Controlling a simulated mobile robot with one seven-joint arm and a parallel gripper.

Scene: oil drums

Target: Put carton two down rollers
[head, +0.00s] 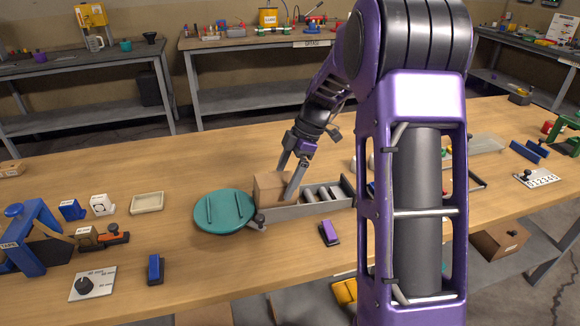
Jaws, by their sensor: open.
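A brown carton (268,190) stands at the left end of a grey roller track (310,208). No number can be read on it. The track's dark rollers (326,192) show to the right of the carton, and my arm hides what lies beyond the track's right end. My gripper (286,182) reaches down at the carton from above right. Its two fingers are spread, one near the carton's far side and one at its near right side. I cannot tell whether they touch it.
A teal turntable (224,211) with two bars sits just left of the track. A purple-and-black block (329,233) lies in front of it. A cream tray (147,203) and a blue tape dispenser (38,240) are further left. The front middle of the table is mostly clear.

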